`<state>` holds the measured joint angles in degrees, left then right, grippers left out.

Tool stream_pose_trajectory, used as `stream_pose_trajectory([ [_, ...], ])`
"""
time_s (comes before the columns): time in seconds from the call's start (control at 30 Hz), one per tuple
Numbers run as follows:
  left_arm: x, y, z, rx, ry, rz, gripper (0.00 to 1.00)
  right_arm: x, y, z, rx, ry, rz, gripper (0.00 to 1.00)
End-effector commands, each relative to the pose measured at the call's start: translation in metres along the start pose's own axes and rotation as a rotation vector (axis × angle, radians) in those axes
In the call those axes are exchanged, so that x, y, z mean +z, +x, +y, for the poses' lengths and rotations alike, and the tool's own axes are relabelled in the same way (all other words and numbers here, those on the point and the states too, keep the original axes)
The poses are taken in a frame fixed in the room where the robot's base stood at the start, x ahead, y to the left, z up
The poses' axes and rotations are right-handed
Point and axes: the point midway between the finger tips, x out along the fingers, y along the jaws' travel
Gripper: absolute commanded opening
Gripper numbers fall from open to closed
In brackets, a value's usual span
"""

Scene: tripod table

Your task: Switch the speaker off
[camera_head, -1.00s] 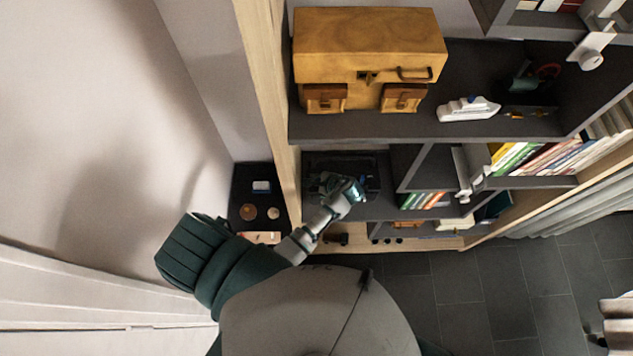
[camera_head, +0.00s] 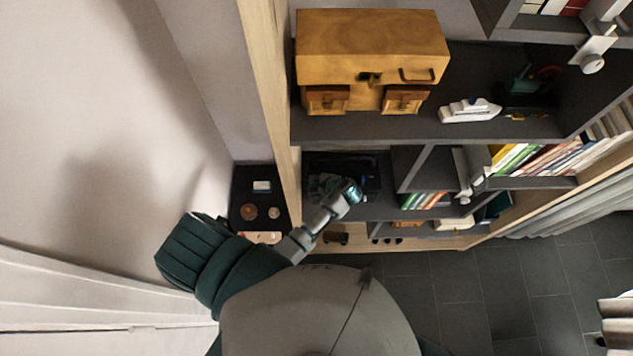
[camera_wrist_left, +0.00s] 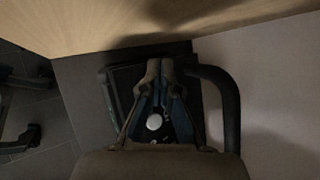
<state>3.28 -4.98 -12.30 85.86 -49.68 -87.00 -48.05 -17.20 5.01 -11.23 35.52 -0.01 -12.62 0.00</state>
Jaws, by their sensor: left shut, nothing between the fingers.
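A dark box (camera_head: 368,166), which looks like the speaker, stands in the lower left shelf compartment. My left gripper (camera_head: 322,184) is in front of it, partly hidden by my own wrist. In the left wrist view my left gripper (camera_wrist_left: 158,66) is shut and empty, with its fingertips over a dark box (camera_wrist_left: 126,80). A pale round knob or button (camera_wrist_left: 154,122) shows between the finger links. The gripper hides much of the box, and I cannot tell whether the fingertips touch it. The switch is not clear to me. My right gripper is not in view.
A wooden upright (camera_head: 268,90) borders the compartment on the left. The shelf above holds a yellow wooden chest (camera_head: 370,45) and a white toy boat (camera_head: 469,110). Books (camera_head: 425,200) stand to the right. A dark panel with round discs (camera_head: 258,182) lies left of the upright.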

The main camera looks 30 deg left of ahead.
Motion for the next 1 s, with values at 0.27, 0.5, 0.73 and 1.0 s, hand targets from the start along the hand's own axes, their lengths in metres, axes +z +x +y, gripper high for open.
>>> stream_pose_trajectory([
  [0.27,-0.005,-0.003,0.003,-0.003,0.003,-0.005,0.00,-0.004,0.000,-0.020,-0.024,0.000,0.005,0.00],
  [0.5,-0.008,-0.004,0.003,-0.004,0.002,-0.001,0.00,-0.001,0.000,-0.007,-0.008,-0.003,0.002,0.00],
  [0.73,-0.005,-0.002,0.003,-0.002,0.002,-0.001,0.00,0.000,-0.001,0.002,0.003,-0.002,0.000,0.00],
  [1.0,0.003,-0.009,-0.005,-0.002,0.000,0.000,0.00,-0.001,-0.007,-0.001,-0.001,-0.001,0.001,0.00],
])
